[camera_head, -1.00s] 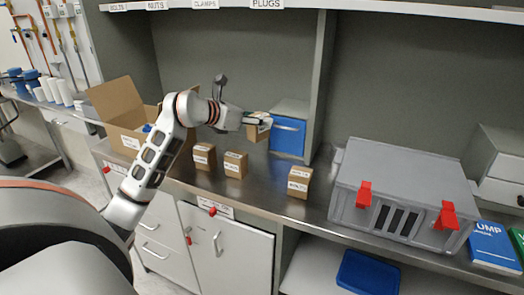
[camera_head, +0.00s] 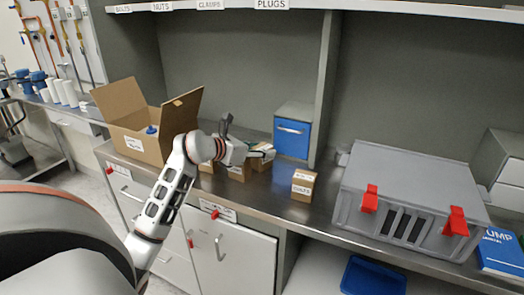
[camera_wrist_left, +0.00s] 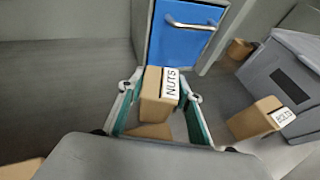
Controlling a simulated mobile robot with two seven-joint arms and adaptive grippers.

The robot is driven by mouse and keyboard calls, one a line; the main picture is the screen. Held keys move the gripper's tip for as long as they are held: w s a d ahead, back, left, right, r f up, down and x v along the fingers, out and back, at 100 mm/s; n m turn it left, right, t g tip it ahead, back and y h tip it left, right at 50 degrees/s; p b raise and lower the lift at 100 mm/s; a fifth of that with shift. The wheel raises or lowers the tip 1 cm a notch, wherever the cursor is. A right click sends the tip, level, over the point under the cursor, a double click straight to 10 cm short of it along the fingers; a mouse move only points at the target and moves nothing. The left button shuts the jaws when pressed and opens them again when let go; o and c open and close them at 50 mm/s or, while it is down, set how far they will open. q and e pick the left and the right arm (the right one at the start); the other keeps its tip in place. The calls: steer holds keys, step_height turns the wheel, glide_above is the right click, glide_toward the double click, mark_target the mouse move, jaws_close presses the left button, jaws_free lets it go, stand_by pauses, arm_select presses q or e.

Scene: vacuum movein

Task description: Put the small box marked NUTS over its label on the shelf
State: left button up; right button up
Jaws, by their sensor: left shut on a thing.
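My left gripper (camera_head: 262,151) is shut on the small brown box marked NUTS (camera_wrist_left: 158,94), low over the counter. In the left wrist view the box sits between the fingers (camera_wrist_left: 160,105), its white label readable. In the head view the fingers and other boxes partly hide it, and I cannot tell whether it touches the counter. The shelf's NUTS label (camera_head: 161,7) is on the front edge of the upper shelf (camera_head: 330,9), left of CLAMPS and right of BOLTS. My right gripper is not in view.
Two small boxes (camera_head: 238,173) stand partly behind my wrist. The BOLTS box (camera_head: 303,186) stands to the right. A blue-fronted drawer unit (camera_head: 292,138) is behind. An open carton (camera_head: 133,142) is left, and a grey case (camera_head: 408,178) with red latches right.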

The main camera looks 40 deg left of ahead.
arm_select(q)
steer(key=o, duration=1)
steer(key=shift+f, duration=0.2)
steer(key=o, duration=0.4)
steer(key=shift+r, duration=0.15)
